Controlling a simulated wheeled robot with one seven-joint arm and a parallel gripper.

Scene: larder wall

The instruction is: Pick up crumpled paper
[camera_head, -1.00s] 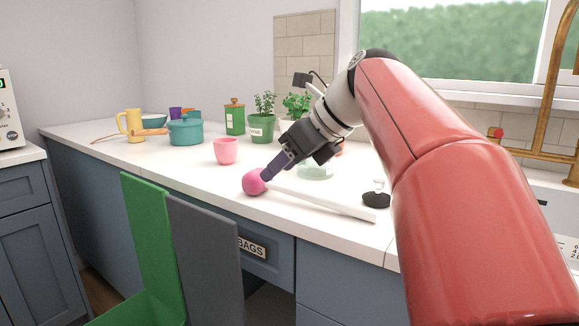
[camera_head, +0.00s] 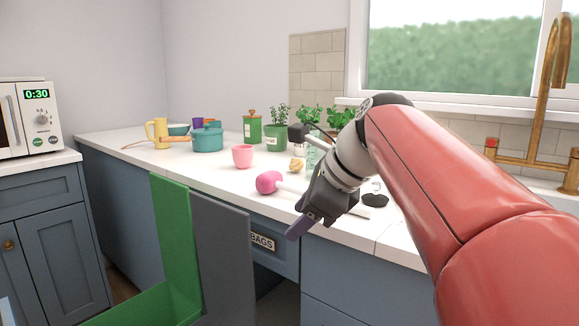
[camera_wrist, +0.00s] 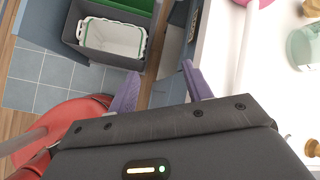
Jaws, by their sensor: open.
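I cannot make out crumpled paper with certainty. A small tan lump (camera_head: 297,165) sits on the white counter behind the pink-headed tool; it is too small to tell whether it is paper. My gripper (camera_head: 300,228) is at the counter's front edge, pointing down, left of the arm, with purple fingers. In the wrist view my gripper (camera_wrist: 160,88) shows its two fingers spread apart with nothing between them. The fingers are over the gap between bins and counter, apart from the lump.
A pink-headed tool (camera_head: 268,182) with a white handle lies by my gripper. A pink cup (camera_head: 243,156), teal pot (camera_head: 207,139) and potted plants (camera_head: 277,131) stand behind. A green panel (camera_head: 171,230) and grey panel (camera_head: 222,245) rise before the cabinets. A grey bin holds a white basket (camera_wrist: 112,37).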

